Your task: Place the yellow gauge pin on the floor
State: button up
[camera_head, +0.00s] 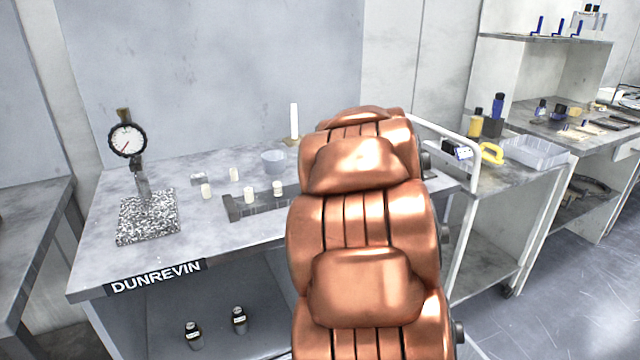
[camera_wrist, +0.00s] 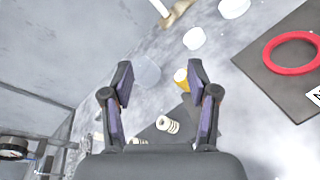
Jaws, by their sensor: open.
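In the wrist view a small yellow cylinder (camera_wrist: 181,76), which looks like the yellow gauge pin, shows just inside the right finger, which partly covers it. It appears to stand on the grey bench beyond the fingertips. My gripper (camera_wrist: 160,78) is open, with nothing held between its dark fingers, and points down over the bench. I cannot tell how far above the bench it is. In the head view my copper arm hides the gripper and the yellow pin. The floor (camera_head: 570,290) shows at the lower right of the head view.
Pale pins (camera_head: 249,195) stand on the bench (camera_head: 110,240), some by a dark slotted block (camera_head: 235,208). A grey cup (camera_head: 273,162), a dial gauge (camera_head: 128,140) and a tall white rod (camera_head: 294,122) stand nearby. A red ring (camera_wrist: 268,55) lies on a dark plate. A trolley (camera_head: 480,255) stands right.

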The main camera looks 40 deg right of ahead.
jog(key=f+n+t+y+b, duration=0.1)
jog(key=f+n, duration=0.1)
jog(key=n, duration=0.1)
jog(key=s+d+f+n+t+y+b, duration=0.1)
jog(key=f+n+y+b, duration=0.1)
jog(key=n, duration=0.2)
jog(key=d+f+n+t+y+b, duration=0.1)
jog(key=f+n+y, duration=0.1)
jog(key=n, duration=0.1)
jog(key=shift+s+f+n+t+b, duration=0.3)
jog(key=shift+f+b, duration=0.05)
jog(key=shift+s+a+f+n+y, duration=0.1)
jog(key=shift+s+f+n+y, duration=0.1)
jog(key=shift+n, duration=0.2)
jog(key=shift+s+a+f+n+y, duration=0.1)
jog(key=shift+n+y, duration=0.1)
jog(key=shift+n, duration=0.2)
jog(key=shift+w+d+r, duration=0.1)
jog(key=shift+w+d, duration=0.05)
jog(key=shift+w, duration=1.75)
jog(key=shift+w+d+p, duration=0.15)
jog(key=shift+w, duration=0.85)
jog(key=shift+w+d+p, duration=0.1)
jog(key=shift+w+p, duration=0.05)
jog(key=shift+w, duration=0.85)
jog(key=shift+c, duration=0.2)
grip_shut()
